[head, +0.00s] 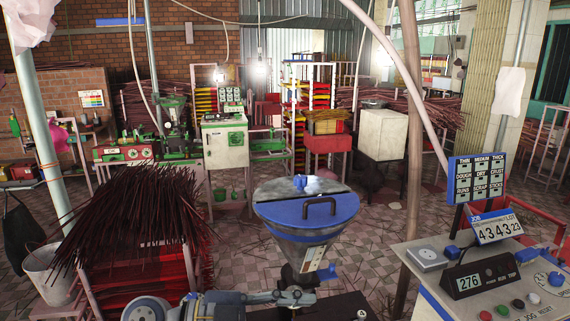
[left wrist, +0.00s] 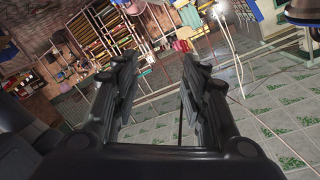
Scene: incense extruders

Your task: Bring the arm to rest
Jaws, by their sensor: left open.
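My left arm reaches in along the bottom edge of the head view, and its gripper (head: 296,298) is in front of the blue-lidded hopper (head: 308,205). In the left wrist view the two dark fingers of my left gripper (left wrist: 157,68) stand well apart, with nothing between them but a view of the floor and workshop. The gripper looks empty. My right gripper does not show in either view.
A control panel (head: 486,285) with buttons and number displays stands at the right. A bundle of dark sticks (head: 135,215) lies on a red rack at the left, beside a white bucket (head: 50,275). Tiled floor (head: 375,235) is open behind the hopper.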

